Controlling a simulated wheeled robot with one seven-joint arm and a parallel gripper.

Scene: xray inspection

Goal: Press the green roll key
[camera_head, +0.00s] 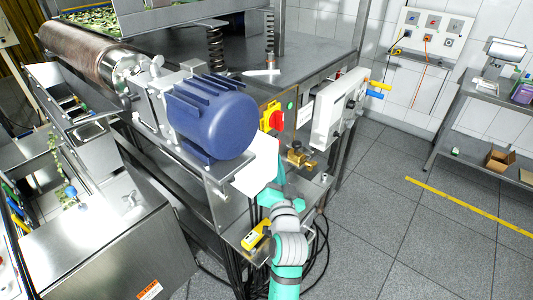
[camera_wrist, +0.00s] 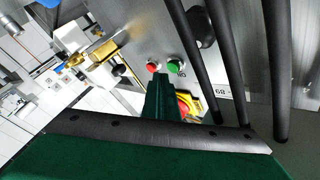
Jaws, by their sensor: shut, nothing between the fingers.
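The green key (camera_wrist: 174,66) is a small round button on a grey metal panel in the wrist view, with a red button (camera_wrist: 152,67) just left of it. In the head view the green key (camera_head: 291,105) shows small on the panel at the machine's end. My gripper (camera_wrist: 163,80) is shut and empty; its green fingers point up toward the two buttons, and I cannot tell the gap between tips and panel. In the head view my teal gripper (camera_head: 279,183) is below the panel, partly against a white sheet.
A yellow and red rotary switch (camera_wrist: 187,105) sits close beside my fingers. A brass valve (camera_head: 300,157) and a white box (camera_head: 338,108) are near the panel. A blue motor (camera_head: 212,115) stands to the left. Open floor (camera_head: 380,220) lies to the right.

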